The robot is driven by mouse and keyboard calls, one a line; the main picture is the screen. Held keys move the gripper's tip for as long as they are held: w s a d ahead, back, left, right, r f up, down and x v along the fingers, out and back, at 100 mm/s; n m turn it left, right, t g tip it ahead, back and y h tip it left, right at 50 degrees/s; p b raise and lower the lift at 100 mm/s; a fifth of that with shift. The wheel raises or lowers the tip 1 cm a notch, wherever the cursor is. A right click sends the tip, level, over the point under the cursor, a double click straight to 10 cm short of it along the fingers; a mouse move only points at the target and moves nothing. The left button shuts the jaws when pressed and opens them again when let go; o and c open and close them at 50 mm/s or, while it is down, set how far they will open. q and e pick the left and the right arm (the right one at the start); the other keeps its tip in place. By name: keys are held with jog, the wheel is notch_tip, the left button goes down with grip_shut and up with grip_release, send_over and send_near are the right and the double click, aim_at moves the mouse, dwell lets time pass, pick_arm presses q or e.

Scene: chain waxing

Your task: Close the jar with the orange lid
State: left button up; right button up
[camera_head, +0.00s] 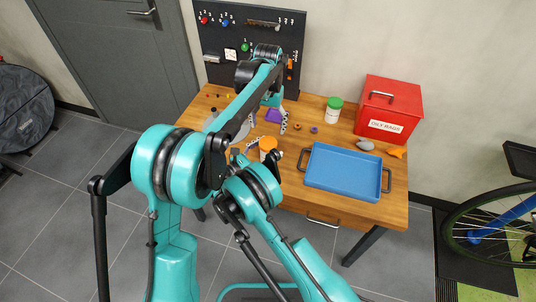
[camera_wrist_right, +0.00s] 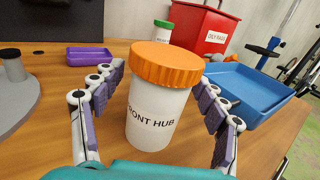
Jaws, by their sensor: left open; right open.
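The white jar (camera_wrist_right: 157,115) labelled "FRONT HUB" stands upright on the table, with the orange lid (camera_wrist_right: 168,63) on its top. I cannot tell whether the lid is screwed tight. In the head view, the orange lid (camera_head: 268,142) shows just beyond my right arm, which partly hides the jar. My right gripper (camera_wrist_right: 157,110) is open, with one finger on each side of the jar; clear gaps show between the pads and the jar. My left gripper (camera_head: 267,121) is open and empty above the table, farther back than the jar.
A green-lidded jar (camera_head: 334,108), a red "OILY RAGS" bin (camera_head: 387,110) and a blue tray (camera_head: 342,169) stand to the right. A dark pegboard (camera_head: 225,45) is behind.

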aim_at(268, 142)
grip_shut()
pick_arm(q)
jog(key=n, duration=2.2)
jog(key=shift+n, duration=0.3)
jog(key=shift+f, duration=0.1)
jog(key=shift+f, duration=3.9)
